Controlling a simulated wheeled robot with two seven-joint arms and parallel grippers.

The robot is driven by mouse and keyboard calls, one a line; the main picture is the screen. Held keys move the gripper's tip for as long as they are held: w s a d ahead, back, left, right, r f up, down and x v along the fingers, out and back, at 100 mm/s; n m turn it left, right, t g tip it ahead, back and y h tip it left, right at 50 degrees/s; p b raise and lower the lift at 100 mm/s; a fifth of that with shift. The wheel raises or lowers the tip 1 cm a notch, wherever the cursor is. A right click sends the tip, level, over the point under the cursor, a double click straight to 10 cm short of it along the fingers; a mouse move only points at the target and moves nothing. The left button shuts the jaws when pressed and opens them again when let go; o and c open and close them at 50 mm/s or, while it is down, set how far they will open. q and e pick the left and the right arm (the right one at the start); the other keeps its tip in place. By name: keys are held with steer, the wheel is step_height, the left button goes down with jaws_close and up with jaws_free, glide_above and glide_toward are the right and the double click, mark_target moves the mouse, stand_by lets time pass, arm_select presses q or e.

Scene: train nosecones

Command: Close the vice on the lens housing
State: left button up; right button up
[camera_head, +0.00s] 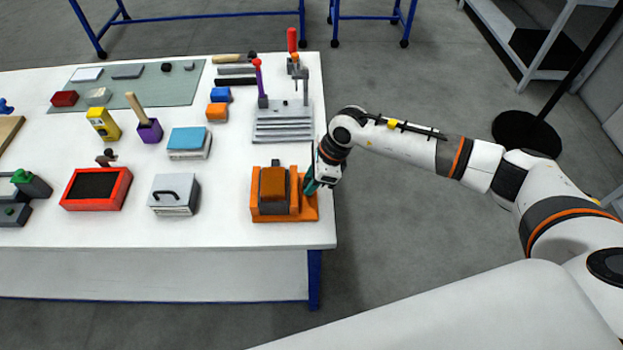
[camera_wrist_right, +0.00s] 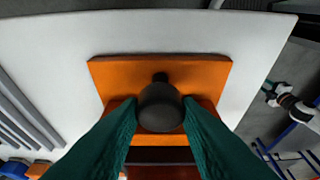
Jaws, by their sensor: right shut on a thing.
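The orange vice (camera_head: 285,217) stands at the table's right front corner. A brown block (camera_head: 273,183), apparently the lens housing, sits upright between its jaws; I cannot tell whether both jaws touch it. My right gripper (camera_head: 311,184) is at the vice's right end. In the right wrist view its green fingers are shut on a round black knob (camera_wrist_right: 160,108) in front of the orange base (camera_wrist_right: 115,75). The fingers and knob hide part of the vice and block there. My left gripper is not in view.
A grey stepped block (camera_head: 283,125) with upright tools stands behind the vice. A grey box with a handle (camera_head: 174,195) and a red-framed box (camera_head: 97,189) stand to its left. The white table (camera_head: 225,228) ends just right of the vice; a strip between grey box and vice is clear.

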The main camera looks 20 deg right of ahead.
stand_by(0.3)
steer(key=o, duration=1)
steer(key=shift+c, duration=0.2)
steer(key=shift+d+r, duration=0.1)
steer(key=shift+d+r, duration=0.1)
steer(key=shift+r, duration=0.15)
steer(key=b+v, duration=0.4)
steer(key=v, duration=0.7)
steer(key=shift+s, duration=0.2)
steer(key=shift+d+r, duration=0.1)
